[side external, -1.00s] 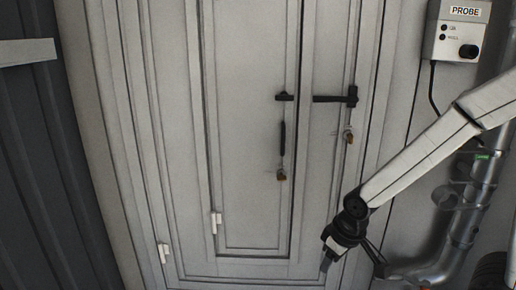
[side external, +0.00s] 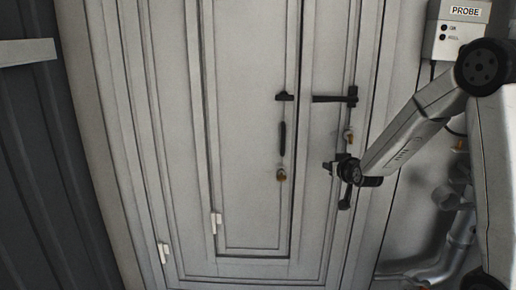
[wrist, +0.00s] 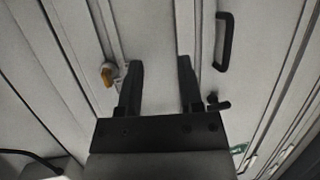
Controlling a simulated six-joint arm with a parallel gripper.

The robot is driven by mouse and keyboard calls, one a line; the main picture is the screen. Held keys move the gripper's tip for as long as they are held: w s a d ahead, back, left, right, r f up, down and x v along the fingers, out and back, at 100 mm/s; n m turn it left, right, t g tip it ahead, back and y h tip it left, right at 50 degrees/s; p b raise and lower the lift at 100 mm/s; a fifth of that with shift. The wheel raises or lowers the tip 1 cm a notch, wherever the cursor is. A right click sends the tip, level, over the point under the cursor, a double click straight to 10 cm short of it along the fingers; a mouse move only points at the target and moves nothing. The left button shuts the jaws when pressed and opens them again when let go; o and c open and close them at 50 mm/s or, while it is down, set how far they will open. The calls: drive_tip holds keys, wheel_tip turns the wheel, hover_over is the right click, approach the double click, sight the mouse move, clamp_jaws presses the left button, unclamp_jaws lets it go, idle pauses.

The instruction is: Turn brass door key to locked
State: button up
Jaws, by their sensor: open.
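A brass key (side external: 348,136) sits on the right door leaf, below the black latch bar. A second small brass-coloured piece (side external: 281,175) sits below the black pull handle (side external: 282,138) on the left. My gripper (side external: 332,167) is just below and left of the right key in the side view. In the wrist view my gripper (wrist: 159,64) is open and empty, its two dark fingers apart. A brass key (wrist: 107,74) shows beside the left finger, outside the jaws. Whether the finger touches it, I cannot tell.
The black latch bar (side external: 334,98) crosses the door above my gripper. In the wrist view a black pull handle (wrist: 224,42) stands right of the fingers, with a small black lever (wrist: 217,103) close to the right finger. A PROBE box (side external: 458,35) hangs at upper right.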

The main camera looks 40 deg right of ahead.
sight(352, 139)
drive_tip(key=d+r+m+h, duration=0.1)
drive_tip(key=d, duration=0.2)
drive_tip(key=s+d+r+h, duration=0.1)
drive_tip(key=d+r+h, duration=0.1)
drive_tip(key=d, duration=0.1)
drive_tip(key=d+r+m+h, duration=0.1)
drive_tip(key=d+h, duration=0.1)
drive_tip(key=d, duration=0.1)
drive_tip(key=shift+s+d+r+m+t, duration=0.1)
drive_tip(key=shift+s+r+m+t, duration=0.2)
drive_tip(key=shift+s+t, duration=0.1)
drive_tip(key=shift+w, duration=0.15)
drive_tip(key=shift+x, duration=3.8)
clamp_jaws()
